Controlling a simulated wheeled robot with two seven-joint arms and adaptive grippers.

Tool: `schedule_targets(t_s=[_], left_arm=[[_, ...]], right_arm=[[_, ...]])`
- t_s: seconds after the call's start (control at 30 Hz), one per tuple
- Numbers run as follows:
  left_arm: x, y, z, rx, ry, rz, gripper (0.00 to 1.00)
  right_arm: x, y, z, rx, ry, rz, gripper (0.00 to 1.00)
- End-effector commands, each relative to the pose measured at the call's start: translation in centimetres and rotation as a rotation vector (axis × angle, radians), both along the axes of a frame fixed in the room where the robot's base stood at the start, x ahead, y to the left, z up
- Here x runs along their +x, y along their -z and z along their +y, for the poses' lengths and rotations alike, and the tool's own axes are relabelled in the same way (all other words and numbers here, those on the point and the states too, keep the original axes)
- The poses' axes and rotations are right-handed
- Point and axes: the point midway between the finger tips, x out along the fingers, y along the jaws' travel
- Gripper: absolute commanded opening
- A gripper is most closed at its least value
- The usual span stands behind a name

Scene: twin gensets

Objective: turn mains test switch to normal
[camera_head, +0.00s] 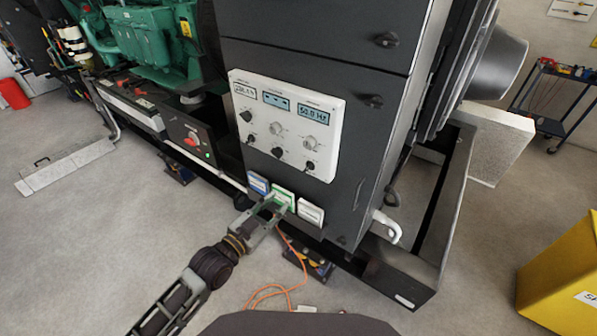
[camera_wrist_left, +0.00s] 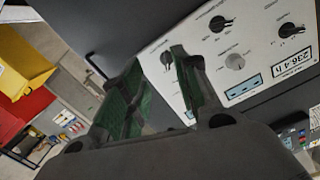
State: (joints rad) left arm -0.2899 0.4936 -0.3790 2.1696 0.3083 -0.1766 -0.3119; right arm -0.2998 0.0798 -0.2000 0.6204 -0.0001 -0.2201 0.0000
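A white control panel (camera_head: 285,122) with displays and several rotary knobs is on the dark cabinet front. It also shows in the left wrist view (camera_wrist_left: 265,60). I cannot read which knob is the mains test switch. A black knob (camera_head: 309,165) sits at the panel's lower right and another (camera_head: 277,152) at lower middle. My left gripper (camera_head: 279,205) is below the panel, in front of the blue, green and white plates. In the left wrist view its fingers (camera_wrist_left: 157,62) are apart with nothing clearly held between them. My right gripper is out of view.
A blue plate (camera_head: 258,184) and a white plate (camera_head: 311,212) flank the green one (camera_head: 283,198). A white bent handle (camera_head: 388,225) sticks out at lower right. A green engine (camera_head: 140,38) stands left, a yellow bin (camera_head: 560,280) right. The floor on the left is mostly clear.

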Motion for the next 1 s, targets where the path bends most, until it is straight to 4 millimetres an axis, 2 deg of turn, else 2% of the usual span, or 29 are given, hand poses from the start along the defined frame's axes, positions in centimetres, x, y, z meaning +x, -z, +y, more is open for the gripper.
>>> schedule_targets(t_s=[0.1, 0.17, 0.53, 1.0], left_arm=[[-0.5, -2.6, -0.7, 0.003, 0.018, -0.055, 0.31], [-0.7, -3.1, -0.9, 0.014, 0.023, -0.075, 0.31], [-0.6, -3.1, -0.9, 0.123, 0.027, -0.151, 0.31], [-0.5, -3.1, -0.9, 0.131, 0.027, -0.156, 0.31]], right_arm=[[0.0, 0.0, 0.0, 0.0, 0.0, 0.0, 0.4], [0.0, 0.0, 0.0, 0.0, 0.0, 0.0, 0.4], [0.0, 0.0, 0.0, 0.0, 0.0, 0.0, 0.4], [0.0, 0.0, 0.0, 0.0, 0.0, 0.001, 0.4]])
